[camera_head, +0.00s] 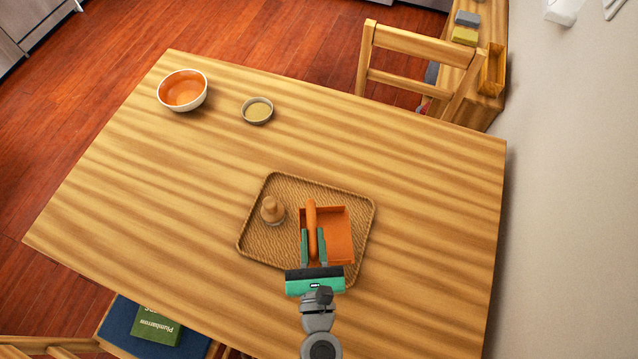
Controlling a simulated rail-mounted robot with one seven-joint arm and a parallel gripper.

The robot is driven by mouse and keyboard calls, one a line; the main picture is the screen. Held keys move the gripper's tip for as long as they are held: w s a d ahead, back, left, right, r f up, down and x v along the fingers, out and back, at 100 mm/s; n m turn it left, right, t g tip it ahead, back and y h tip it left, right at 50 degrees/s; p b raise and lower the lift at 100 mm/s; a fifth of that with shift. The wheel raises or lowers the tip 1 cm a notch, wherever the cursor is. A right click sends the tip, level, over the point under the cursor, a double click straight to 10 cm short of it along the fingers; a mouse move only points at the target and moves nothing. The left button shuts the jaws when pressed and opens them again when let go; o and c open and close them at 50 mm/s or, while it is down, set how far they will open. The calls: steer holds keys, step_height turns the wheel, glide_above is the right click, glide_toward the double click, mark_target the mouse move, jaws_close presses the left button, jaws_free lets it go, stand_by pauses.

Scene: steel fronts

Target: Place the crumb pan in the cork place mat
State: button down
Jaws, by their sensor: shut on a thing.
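The crumb pan (340,235) is an orange, shallow pan with a rounded orange handle along its left side. My gripper (313,247) is shut on that handle, its green fingers on either side of it. The pan shows over the right part of the cork place mat (262,243), a brown, woven-looking mat with a raised rim in the middle front of the table. I cannot tell whether the pan touches the mat or hangs just above it. My gripper and the pan hide the mat's lower right part.
A small wooden knobbed object (271,209) stands on the mat's left part, left of the pan. A white bowl with orange inside (183,90) and a small bowl (257,110) stand at the back left. The wooden table (430,190) is clear right of the mat. A chair (415,60) stands behind.

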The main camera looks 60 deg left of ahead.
steer(key=shift+w+a+f, duration=0.1)
steer(key=shift+w+a, duration=0.35)
steer(key=shift+w, duration=0.35)
steer(key=shift+w+a+f, duration=0.1)
steer(key=shift+w+f, duration=0.1)
steer(key=shift+f, duration=0.7)
steer(key=shift+w+a+f, duration=0.1)
steer(key=shift+w+f, duration=0.05)
steer(key=shift+f, duration=0.75)
steer(key=shift+b, duration=0.3)
steer(key=c, duration=1.3)
jaws_free()
steer(key=shift+f, duration=0.15)
steer(key=shift+d+r, duration=0.1)
steer(key=shift+r, duration=0.15)
steer(key=p+v, duration=0.1)
steer(key=v, duration=0.4)
steer(key=shift+s+d+f, duration=0.1)
steer(key=shift+s+d, duration=0.05)
steer(key=shift+s, duration=0.05)
